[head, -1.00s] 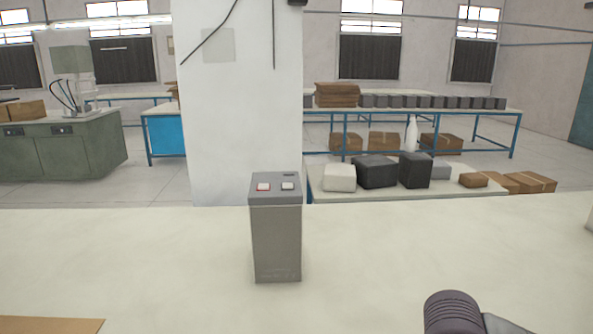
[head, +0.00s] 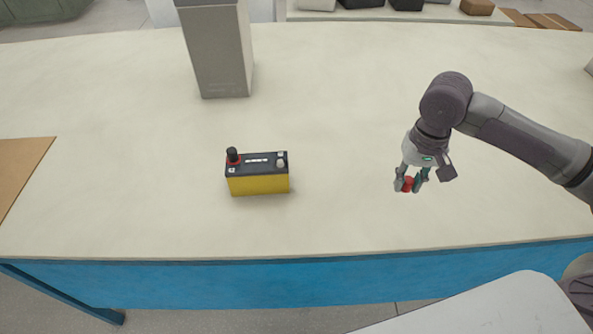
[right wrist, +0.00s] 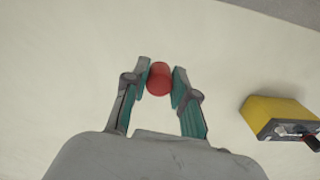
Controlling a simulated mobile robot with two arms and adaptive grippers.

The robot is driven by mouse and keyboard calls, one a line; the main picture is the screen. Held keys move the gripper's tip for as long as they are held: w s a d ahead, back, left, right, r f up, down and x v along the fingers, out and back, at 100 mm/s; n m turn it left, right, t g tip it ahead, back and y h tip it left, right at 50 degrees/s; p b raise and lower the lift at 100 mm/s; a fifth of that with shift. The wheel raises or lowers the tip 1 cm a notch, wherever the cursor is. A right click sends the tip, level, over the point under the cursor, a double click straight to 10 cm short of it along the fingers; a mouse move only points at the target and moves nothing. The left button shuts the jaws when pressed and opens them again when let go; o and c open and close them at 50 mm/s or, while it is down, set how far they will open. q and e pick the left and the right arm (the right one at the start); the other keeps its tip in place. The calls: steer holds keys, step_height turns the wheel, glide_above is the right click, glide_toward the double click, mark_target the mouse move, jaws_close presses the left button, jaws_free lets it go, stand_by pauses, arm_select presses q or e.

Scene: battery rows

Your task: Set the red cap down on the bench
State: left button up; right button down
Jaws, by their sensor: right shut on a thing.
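The red cap (head: 408,184) is between the fingertips of my right gripper (head: 410,182), which is shut on it. In the right wrist view the red cap (right wrist: 159,79) shows between the two fingers of the gripper (right wrist: 160,82), over the pale bench. The gripper points down over the right part of the bench (head: 340,110). I cannot tell whether the cap touches the bench top. My left gripper is not in view.
A yellow battery with a black top (head: 258,175) stands on the bench left of the gripper; it also shows in the right wrist view (right wrist: 270,113). A tall grey box (head: 217,55) stands behind it. A brown sheet (head: 22,165) lies at far left. Bench around the gripper is clear.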

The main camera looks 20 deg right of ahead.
steer(key=shift+w+d+f, duration=0.1)
steer(key=shift+w+d, duration=0.05)
steer(key=shift+d, duration=0.2)
steer(key=shift+w+a+f, duration=0.15)
steer(key=shift+w, duration=0.2)
glide_above(366, 181)
step_height(366, 181, down, 7)
steer(key=shift+r, duration=0.15)
arm_select(q)
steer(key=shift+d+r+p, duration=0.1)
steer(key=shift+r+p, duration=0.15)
steer(key=shift+p, duration=0.15)
arm_select(e)
steer(key=shift+f, duration=1.95)
steer(key=shift+f, duration=0.1)
steer(key=c, duration=0.9)
jaws_free()
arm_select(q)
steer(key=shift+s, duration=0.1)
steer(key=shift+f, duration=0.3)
arm_select(e)
step_height(366, 181, up, 12)
steer(key=shift+r, duration=0.15)
